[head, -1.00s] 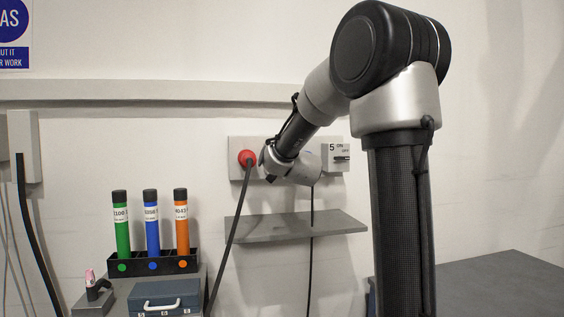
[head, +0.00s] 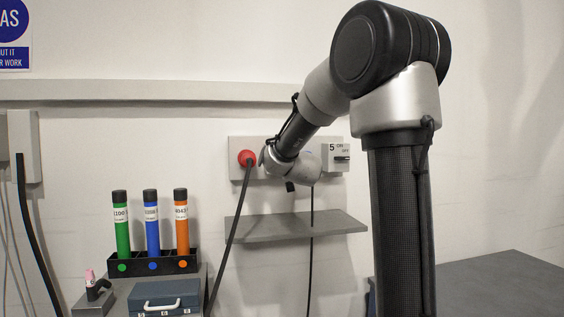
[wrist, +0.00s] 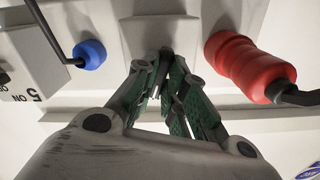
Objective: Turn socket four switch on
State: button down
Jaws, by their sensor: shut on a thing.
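My gripper (wrist: 168,68) is shut at the grey switch housing (wrist: 150,32) between the two plugs in the wrist view. A small dark lever between the fingertips appears to be the socket four switch; the fingers mostly hide it, and its position cannot be read. In the head view my gripper (head: 290,186) is in front of the wall panel (head: 237,143), largely hidden by my own wrist.
A red plug (head: 247,158) with a dark cable is left of my gripper; it also shows in the wrist view (wrist: 245,66). A blue plug (wrist: 89,54) and the switch box marked 5 (head: 336,157) are on the other side. A grey shelf (head: 290,228) juts out below.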

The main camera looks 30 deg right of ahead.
jog(key=shift+f+n, duration=0.1)
jog(key=shift+n, duration=1.6)
jog(key=c, duration=1.5)
grip_release()
jog(key=shift+s, duration=0.1)
jog(key=v, duration=1.1)
jog(key=shift+s+a, duration=0.2)
jog(key=shift+s, duration=0.15)
